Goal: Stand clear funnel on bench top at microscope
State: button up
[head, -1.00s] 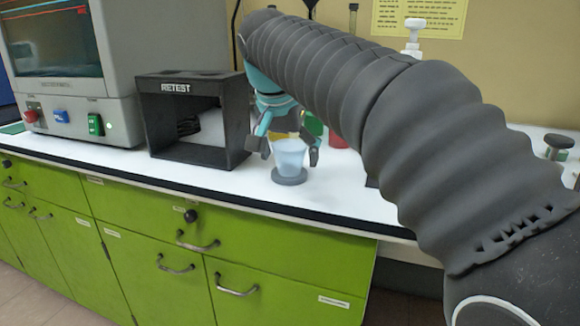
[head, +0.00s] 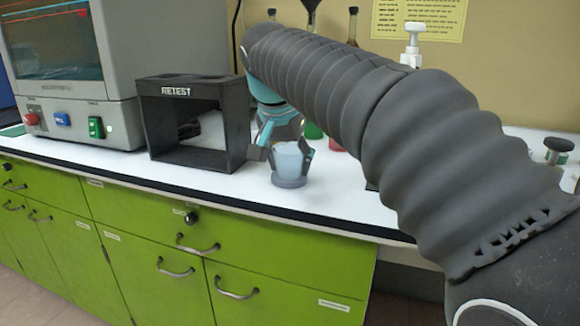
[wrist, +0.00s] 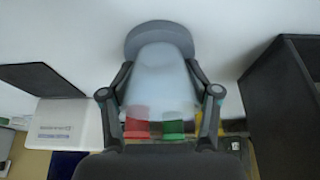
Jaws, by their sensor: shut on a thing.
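The clear funnel (head: 288,161) looks like a pale, translucent, tapered cup with a grey round base (head: 289,181). It is upright at the bench top (head: 345,205), right of the black box. I cannot tell whether the base rests on the bench or is just above it. My gripper (head: 289,150) is shut on the funnel, one finger at each side. In the wrist view the blurred funnel (wrist: 160,77) lies between my fingers (wrist: 160,92), with the grey base (wrist: 158,35) beyond them. No microscope is clearly recognisable.
The black METEST box (head: 192,122) stands close left of my gripper, beside a grey instrument (head: 75,75) with coloured switches. Bottles (head: 352,25) stand behind my arm. The bench's front edge (head: 225,205) runs close before the funnel; green drawers (head: 130,240) are below.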

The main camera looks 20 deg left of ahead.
jog(key=shift+r, duration=0.1)
jog(key=shift+r, duration=0.5)
jog(key=r, duration=0.2)
jog(key=d+r, duration=0.1)
jog(key=shift+w+d+r, duration=0.1)
jog(key=shift+w+r, duration=0.1)
jog(key=shift+r, duration=0.15)
jog(key=w+d+r, duration=0.2)
jog(key=d+r, duration=0.4)
jog(key=d, duration=0.4)
